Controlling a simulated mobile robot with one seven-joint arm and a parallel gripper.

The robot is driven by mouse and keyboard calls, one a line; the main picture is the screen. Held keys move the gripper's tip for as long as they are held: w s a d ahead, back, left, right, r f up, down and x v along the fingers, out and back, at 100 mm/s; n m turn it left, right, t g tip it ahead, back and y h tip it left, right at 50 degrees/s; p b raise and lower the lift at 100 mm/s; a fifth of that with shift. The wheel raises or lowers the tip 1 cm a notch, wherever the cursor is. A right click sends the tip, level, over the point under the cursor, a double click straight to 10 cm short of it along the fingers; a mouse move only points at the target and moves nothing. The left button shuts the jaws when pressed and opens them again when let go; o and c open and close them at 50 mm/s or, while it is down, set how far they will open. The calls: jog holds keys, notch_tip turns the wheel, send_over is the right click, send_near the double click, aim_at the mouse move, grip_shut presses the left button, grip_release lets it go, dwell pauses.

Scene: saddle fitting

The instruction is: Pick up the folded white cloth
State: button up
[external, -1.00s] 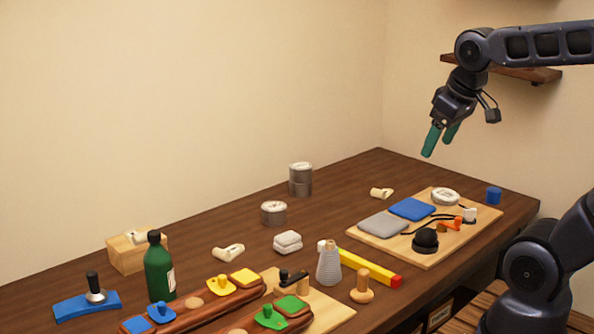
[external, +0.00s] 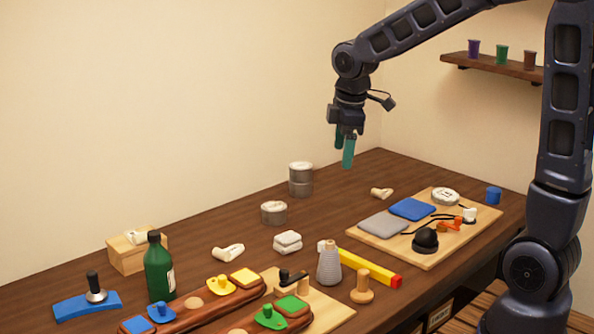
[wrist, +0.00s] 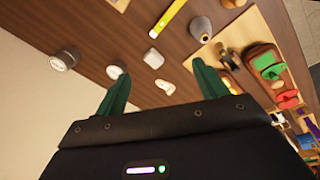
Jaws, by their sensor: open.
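The folded white cloth (external: 288,242) is a small stacked pad lying on the brown table near its middle. It also shows in the wrist view (wrist: 153,57), ahead of and between the fingertips. My gripper (external: 344,152) has green fingers that point down, and it hangs well above the table, behind and to the right of the cloth. In the wrist view my gripper (wrist: 158,80) is open with nothing between its fingers. The cloth is in plain sight and untouched.
Metal tins (external: 300,180) (external: 273,213) stand behind the cloth. A green bottle (external: 159,267) stands further left.

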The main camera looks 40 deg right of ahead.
jog(key=w+a+f+n+g, duration=0.1)
jog(key=w+a+f+n, duration=0.15)
jog(key=w+f, duration=0.45)
jog(key=n, duration=0.4)
send_over(290, 235)
notch_tip(290, 235, down, 8)
jog(key=shift+g, duration=0.4)
jog(key=shift+w+f, duration=0.1)
jog(key=shift+f, duration=5.6)
jog(key=c, duration=1.1)
